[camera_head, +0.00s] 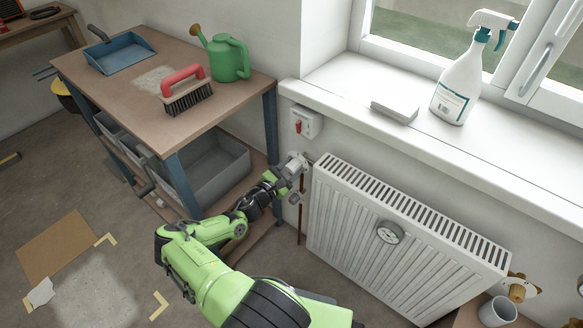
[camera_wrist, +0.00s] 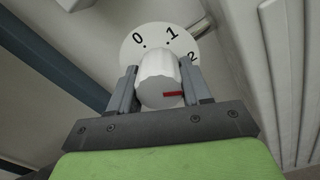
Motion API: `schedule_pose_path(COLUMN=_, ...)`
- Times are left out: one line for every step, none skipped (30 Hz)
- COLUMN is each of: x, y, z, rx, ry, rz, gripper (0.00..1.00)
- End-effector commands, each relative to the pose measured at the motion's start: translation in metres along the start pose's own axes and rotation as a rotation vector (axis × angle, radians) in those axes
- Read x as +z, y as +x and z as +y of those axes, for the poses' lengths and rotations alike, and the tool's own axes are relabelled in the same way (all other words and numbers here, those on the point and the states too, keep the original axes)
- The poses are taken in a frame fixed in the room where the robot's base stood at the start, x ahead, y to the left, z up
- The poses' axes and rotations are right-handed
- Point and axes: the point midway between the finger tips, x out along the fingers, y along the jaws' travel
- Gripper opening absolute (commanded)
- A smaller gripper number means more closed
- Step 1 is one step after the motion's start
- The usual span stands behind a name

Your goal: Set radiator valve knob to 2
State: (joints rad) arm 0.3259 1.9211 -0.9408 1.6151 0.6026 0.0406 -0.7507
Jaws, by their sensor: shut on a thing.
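The radiator valve knob (camera_wrist: 157,72) is a white ribbed cylinder in front of a round white dial (camera_wrist: 149,36). The dial shows 0, 1 and 2; the rest of its face is hidden. A red mark (camera_wrist: 173,94) lies on the near end of the knob, right of its middle. I cannot tell exactly which number it lines up with. My gripper (camera_wrist: 160,88) is shut on the knob, one grey finger on each side. In the head view my gripper (camera_head: 291,171) is at the upper left corner of the radiator (camera_head: 395,240), where the knob is mostly hidden.
A workbench (camera_head: 130,85) with a watering can (camera_head: 229,58), brush (camera_head: 186,92) and blue dustpan (camera_head: 118,50) stands left of the radiator. A red-switched wall box (camera_head: 306,121) is just above my gripper. The windowsill (camera_head: 340,80) holds a spray bottle (camera_head: 461,85).

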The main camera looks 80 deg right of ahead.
Motion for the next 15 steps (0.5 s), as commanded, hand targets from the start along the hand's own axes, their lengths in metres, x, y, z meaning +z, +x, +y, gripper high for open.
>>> schedule_pose_path(x=-0.0031, y=-0.0012, z=0.0010, rx=0.003, ry=-0.020, rz=0.009, gripper=0.18)
schedule_pose_path(x=-0.0032, y=-0.0012, z=0.0008, rx=0.003, ry=-0.030, rz=0.009, gripper=0.18)
schedule_pose_path(x=-0.0033, y=-0.0012, z=0.0006, rx=0.002, ry=-0.044, rz=0.009, gripper=0.18)
schedule_pose_path(x=-0.0033, y=-0.0012, z=0.0005, rx=0.002, ry=-0.053, rz=0.009, gripper=0.18)
schedule_pose_path(x=-0.0034, y=-0.0013, z=0.0004, rx=0.002, ry=-0.061, rz=0.010, gripper=0.18)
schedule_pose_path(x=-0.0035, y=-0.0013, z=0.0003, rx=0.002, ry=-0.069, rz=0.010, gripper=0.18)
schedule_pose_path(x=-0.0035, y=-0.0013, z=0.0002, rx=0.002, ry=-0.075, rz=0.010, gripper=0.18)
schedule_pose_path(x=-0.0036, y=-0.0013, z=0.0002, rx=0.002, ry=-0.080, rz=0.010, gripper=0.18)
schedule_pose_path(x=-0.0037, y=-0.0013, z=0.0001, rx=0.002, ry=-0.086, rz=0.010, gripper=0.18)
schedule_pose_path(x=-0.0037, y=-0.0013, z=0.0000, rx=0.002, ry=-0.089, rz=0.010, gripper=0.18)
schedule_pose_path(x=-0.0038, y=-0.0013, z=-0.0001, rx=0.002, ry=-0.091, rz=0.010, gripper=0.18)
schedule_pose_path(x=-0.0038, y=-0.0013, z=-0.0002, rx=0.001, ry=-0.093, rz=0.010, gripper=0.18)
schedule_pose_path(x=-0.0039, y=-0.0013, z=-0.0003, rx=0.001, ry=-0.094, rz=0.010, gripper=0.18)
schedule_pose_path(x=-0.0039, y=-0.0013, z=-0.0003, rx=0.001, ry=-0.095, rz=0.010, gripper=0.18)
schedule_pose_path(x=-0.0040, y=-0.0013, z=-0.0004, rx=0.001, ry=-0.095, rz=0.011, gripper=0.18)
